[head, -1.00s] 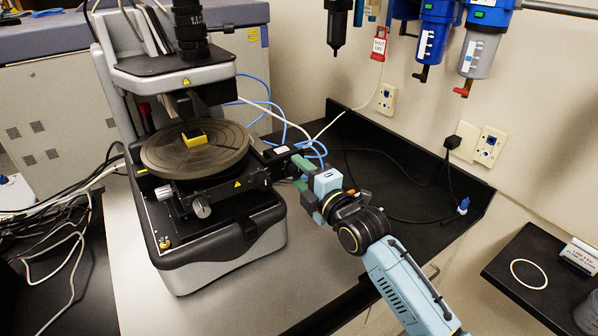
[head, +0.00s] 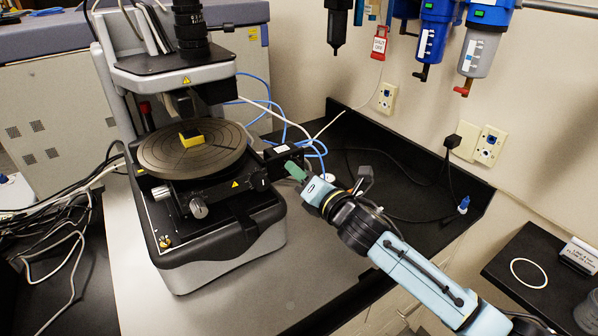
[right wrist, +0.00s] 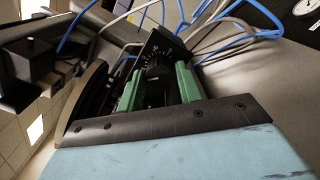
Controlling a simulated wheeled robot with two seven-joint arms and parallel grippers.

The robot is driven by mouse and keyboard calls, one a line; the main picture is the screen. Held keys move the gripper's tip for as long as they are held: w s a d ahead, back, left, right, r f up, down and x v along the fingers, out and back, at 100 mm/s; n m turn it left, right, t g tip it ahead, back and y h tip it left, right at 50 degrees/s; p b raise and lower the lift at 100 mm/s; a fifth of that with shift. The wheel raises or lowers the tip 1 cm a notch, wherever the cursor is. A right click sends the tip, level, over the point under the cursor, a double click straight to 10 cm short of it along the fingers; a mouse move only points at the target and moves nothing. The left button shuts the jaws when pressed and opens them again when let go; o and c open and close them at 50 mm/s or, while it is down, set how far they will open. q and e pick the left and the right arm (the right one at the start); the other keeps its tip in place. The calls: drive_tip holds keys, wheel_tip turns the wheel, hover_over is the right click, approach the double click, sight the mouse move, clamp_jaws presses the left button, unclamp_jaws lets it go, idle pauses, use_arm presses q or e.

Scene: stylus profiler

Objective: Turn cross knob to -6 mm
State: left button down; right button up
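The stylus profiler has a round dark stage (head: 193,150) with a small yellow-and-black block (head: 190,138) on it. A black dial plate with white scale marks (right wrist: 157,50) shows in the right wrist view, with a dark round knob (right wrist: 158,76) in front of it. My right gripper (head: 292,170) is at the right side of the stage, close to the dark housing there. In the right wrist view its green fingers (right wrist: 158,84) stand apart on either side of the knob, with dark gaps seeming to show. The dial reading is too small to tell. My left gripper is out of view.
Blue and white cables (head: 268,108) run behind the stage. Filter units (head: 432,40) hang on the wall above the black bench.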

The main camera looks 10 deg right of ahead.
drive_tip(key=shift+o, duration=1.4)
drive_tip(key=shift+s, duration=0.1)
drive_tip(key=p+v, duration=0.2)
drive_tip(key=v, duration=0.5)
drive_tip(key=shift+s+d, duration=0.2)
drive_tip(key=shift+s, duration=0.15)
